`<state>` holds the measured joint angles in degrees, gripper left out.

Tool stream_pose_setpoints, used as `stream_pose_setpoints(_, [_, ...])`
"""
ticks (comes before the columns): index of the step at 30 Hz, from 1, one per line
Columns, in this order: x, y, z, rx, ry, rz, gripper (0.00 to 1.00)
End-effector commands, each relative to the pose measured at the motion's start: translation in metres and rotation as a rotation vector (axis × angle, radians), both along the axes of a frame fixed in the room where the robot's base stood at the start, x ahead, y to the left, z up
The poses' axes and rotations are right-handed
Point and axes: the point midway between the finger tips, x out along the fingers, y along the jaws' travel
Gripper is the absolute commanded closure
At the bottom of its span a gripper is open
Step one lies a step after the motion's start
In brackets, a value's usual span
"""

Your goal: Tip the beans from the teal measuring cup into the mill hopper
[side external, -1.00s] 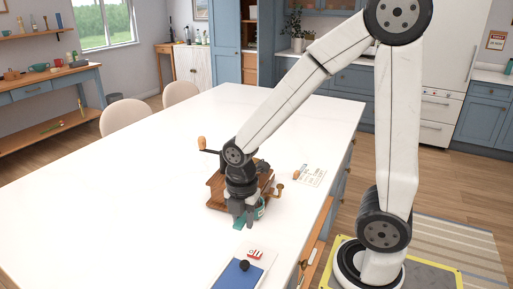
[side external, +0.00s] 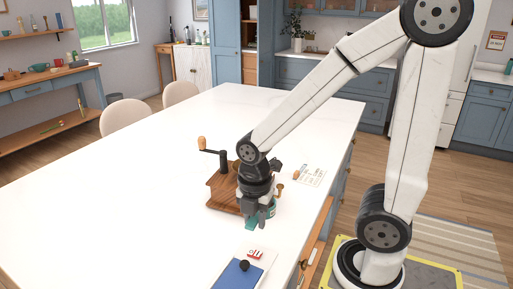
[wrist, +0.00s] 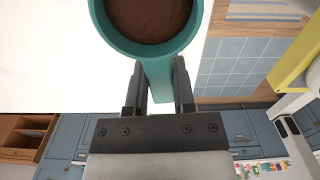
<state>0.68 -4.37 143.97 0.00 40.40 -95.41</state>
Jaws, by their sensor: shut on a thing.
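My gripper (side external: 260,217) points down over the white table, by the right side of the hand mill. In the wrist view my gripper (wrist: 158,68) is shut on the handle of the teal measuring cup (wrist: 97,25). Dark brown contents (wrist: 148,14) show inside the cup. In the side view only small teal parts of the cup (side external: 251,225) show around the fingers. The mill has a wooden base (side external: 222,197) and a black crank (side external: 223,161) with a wooden knob (side external: 201,142). My wrist hides its right part, and I cannot make out the hopper opening.
A blue board with a black knob (side external: 244,266) and a white card with a red item (side external: 255,253) lie at the near edge. A printed card (side external: 312,176) lies to the right of the mill. The table left of the mill is clear.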

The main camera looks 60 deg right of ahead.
Motion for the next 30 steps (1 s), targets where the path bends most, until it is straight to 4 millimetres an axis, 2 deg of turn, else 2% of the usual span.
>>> stream_pose_setpoints(8, [0.001, 0.0, 0.004, 0.0, -0.002, 0.0, 1.0])
stream_pose_setpoints(30, [0.0, 0.0, 0.059, 0.0, -0.002, 0.0, 1.0])
